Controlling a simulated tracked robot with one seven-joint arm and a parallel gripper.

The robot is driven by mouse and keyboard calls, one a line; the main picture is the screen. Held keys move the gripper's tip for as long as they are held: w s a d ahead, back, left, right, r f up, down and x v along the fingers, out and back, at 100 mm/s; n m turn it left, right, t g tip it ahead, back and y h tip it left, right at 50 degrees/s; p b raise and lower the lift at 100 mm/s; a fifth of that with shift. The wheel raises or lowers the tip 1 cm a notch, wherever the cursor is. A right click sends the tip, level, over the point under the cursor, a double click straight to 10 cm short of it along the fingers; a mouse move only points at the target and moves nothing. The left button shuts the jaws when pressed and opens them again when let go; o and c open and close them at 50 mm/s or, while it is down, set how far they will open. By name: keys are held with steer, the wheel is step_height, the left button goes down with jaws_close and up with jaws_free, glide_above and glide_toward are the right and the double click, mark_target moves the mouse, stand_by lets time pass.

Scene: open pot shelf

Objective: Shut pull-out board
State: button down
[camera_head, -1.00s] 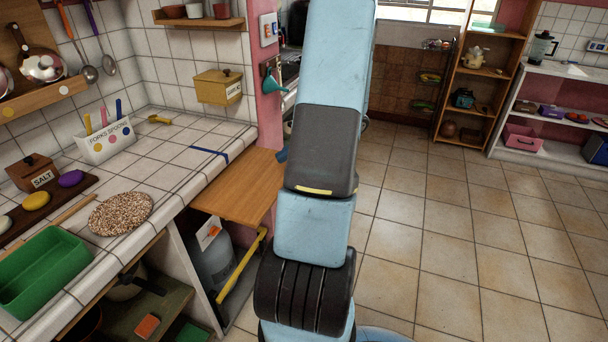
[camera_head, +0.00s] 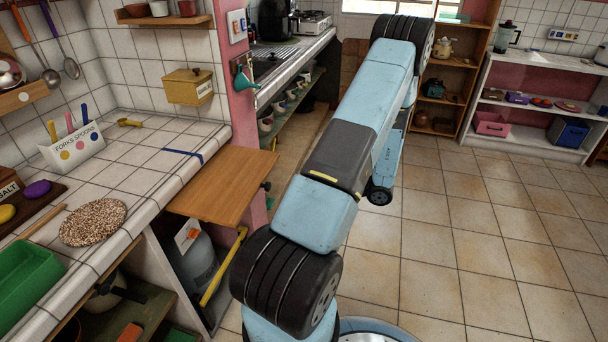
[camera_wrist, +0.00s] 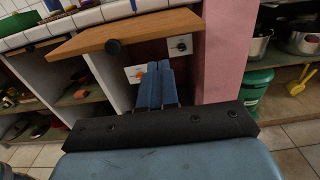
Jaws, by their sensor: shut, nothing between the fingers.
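The pull-out board (camera_head: 222,188) is a flat brown wooden panel. In the head view it sticks out from under the right end of the tiled counter. A dark round knob (camera_head: 266,186) is on its edge. In the wrist view the board (camera_wrist: 165,28) crosses the upper left, with the knob (camera_wrist: 113,46) on its front edge. My gripper (camera_wrist: 158,68) has its blue fingers together and empty. In that picture they lie below the board's edge and right of the knob; I cannot tell if they touch anything. My gripper does not show in the head view.
The tiled counter (camera_head: 150,165) holds a speckled round mat (camera_head: 93,222) and a green tray (camera_head: 25,275). Below the board stand a grey gas cylinder (camera_head: 192,262) and a yellow bar (camera_head: 222,268). A pink post (camera_wrist: 226,50) is beside the board. Open floor (camera_head: 470,240) lies to the right.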

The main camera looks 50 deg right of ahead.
steer(key=x, duration=1.2)
steer(key=shift+w+a, duration=0.2)
steer(key=shift+w, duration=0.15)
steer(key=shift+d+r, duration=0.1)
steer(key=shift+w, duration=0.1)
